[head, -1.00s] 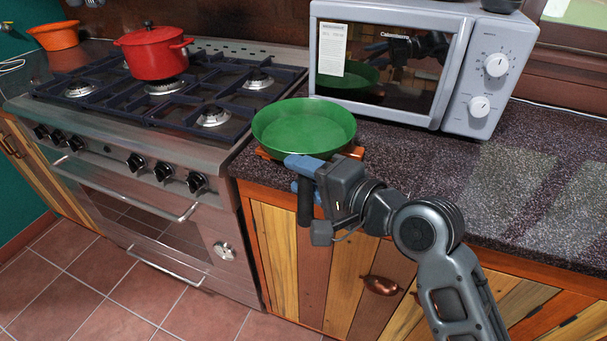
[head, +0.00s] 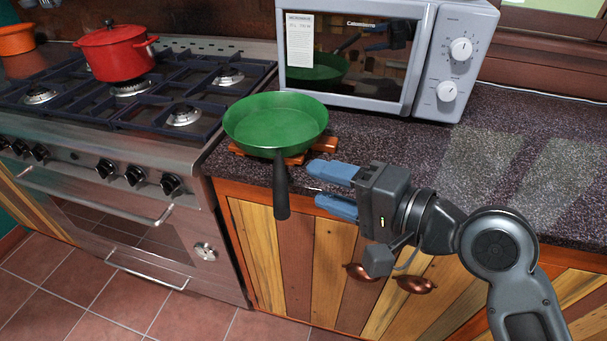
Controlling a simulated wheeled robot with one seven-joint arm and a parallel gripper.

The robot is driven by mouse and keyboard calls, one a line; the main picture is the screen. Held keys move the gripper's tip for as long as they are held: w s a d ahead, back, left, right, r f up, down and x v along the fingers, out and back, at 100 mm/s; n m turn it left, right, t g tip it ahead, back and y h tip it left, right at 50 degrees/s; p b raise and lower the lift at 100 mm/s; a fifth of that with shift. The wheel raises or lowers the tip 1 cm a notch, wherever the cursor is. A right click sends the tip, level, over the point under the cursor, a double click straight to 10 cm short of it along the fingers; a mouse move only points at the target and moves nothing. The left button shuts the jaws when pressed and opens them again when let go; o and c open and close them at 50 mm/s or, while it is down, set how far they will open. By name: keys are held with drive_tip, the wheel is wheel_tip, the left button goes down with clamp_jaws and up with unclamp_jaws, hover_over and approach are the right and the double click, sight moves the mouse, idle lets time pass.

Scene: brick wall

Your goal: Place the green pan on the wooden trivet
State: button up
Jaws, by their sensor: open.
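The green pan (head: 275,122) sits upright on the wooden trivet (head: 322,146) on the counter, in front of the microwave. The trivet shows as orange-brown wood at the pan's lower left and right edges; the rest is hidden under the pan. The pan's black handle (head: 281,192) points forward over the counter's front edge. My gripper (head: 322,186) has two blue fingers, held apart and empty. It is to the right of the handle and clear of it, near the counter's front edge.
The microwave (head: 375,55) stands behind the pan. The stove (head: 150,110) with a red pot (head: 115,52) is to the left, and an orange bowl (head: 16,38) is farther left. The counter (head: 500,170) to the right is clear. Copper drawer pulls (head: 415,285) are below.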

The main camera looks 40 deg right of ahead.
drive_tip(key=shift+v, duration=0.95)
drive_tip(key=s+f+n+h, duration=0.45)
drive_tip(key=s+f, duration=0.35)
drive_tip(key=s, duration=0.3)
drive_tip(key=s+a+r+n, duration=0.1)
drive_tip(key=s+a+n, duration=0.3)
drive_tip(key=s+n, duration=0.6)
drive_tip(key=v, duration=0.2)
drive_tip(key=shift+s, duration=0.35)
drive_tip(key=shift+d+y, duration=0.1)
drive_tip(key=shift+y, duration=0.15)
drive_tip(key=shift+c, duration=0.5)
